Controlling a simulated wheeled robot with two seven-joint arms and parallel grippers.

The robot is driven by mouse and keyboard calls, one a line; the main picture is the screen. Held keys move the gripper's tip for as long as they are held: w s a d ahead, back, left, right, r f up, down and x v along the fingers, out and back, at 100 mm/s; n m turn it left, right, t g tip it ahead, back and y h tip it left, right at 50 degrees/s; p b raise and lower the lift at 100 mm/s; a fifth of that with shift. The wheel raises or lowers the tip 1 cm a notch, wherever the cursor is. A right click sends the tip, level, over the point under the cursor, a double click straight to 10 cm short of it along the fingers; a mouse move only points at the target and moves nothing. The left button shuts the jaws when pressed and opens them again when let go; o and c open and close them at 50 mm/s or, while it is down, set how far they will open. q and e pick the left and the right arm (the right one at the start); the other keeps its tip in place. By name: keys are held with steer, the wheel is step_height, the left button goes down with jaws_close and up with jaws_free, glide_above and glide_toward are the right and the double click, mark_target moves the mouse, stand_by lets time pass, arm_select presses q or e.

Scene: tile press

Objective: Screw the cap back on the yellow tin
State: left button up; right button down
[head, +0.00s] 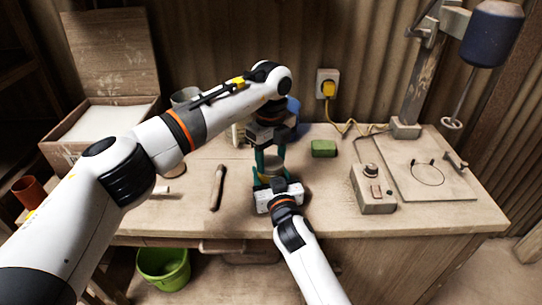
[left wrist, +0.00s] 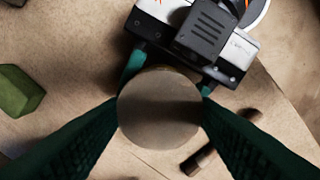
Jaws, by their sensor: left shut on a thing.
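My left gripper (head: 270,162) reaches down over the bench, its green fingers shut on the round grey metal cap (head: 269,167). The cap also shows in the left wrist view (left wrist: 160,112), face-on between my left fingertips. The yellow tin (head: 267,178) is mostly hidden; a small yellowish part shows just below the cap. Whether the cap sits on the tin's thread cannot be told. My right gripper (head: 272,182) comes in from the front, low at the bench, with one teal finger on each side of the tin. Its fingertips are partly hidden by the cap.
A green block (head: 323,148) lies to the right of the grippers. A grey control box (head: 373,189) stands farther right, near a board (head: 426,168) with a wire loop. A brown-handled tool (head: 217,187) lies to the left. A wooden box (head: 100,120) stands back left.

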arm_select(q)
steer(key=m, duration=0.7)
steer(key=shift+m, duration=0.3)
steer(key=m, duration=0.6)
steer(key=shift+m, duration=0.3)
steer(key=m, duration=0.4)
steer(key=shift+m, duration=0.3)
steer(key=m, duration=0.8)
steer(key=shift+m, duration=0.3)
steer(key=m, duration=0.3)
steer(key=o, duration=1.1)
steer(key=shift+f, duration=0.1)
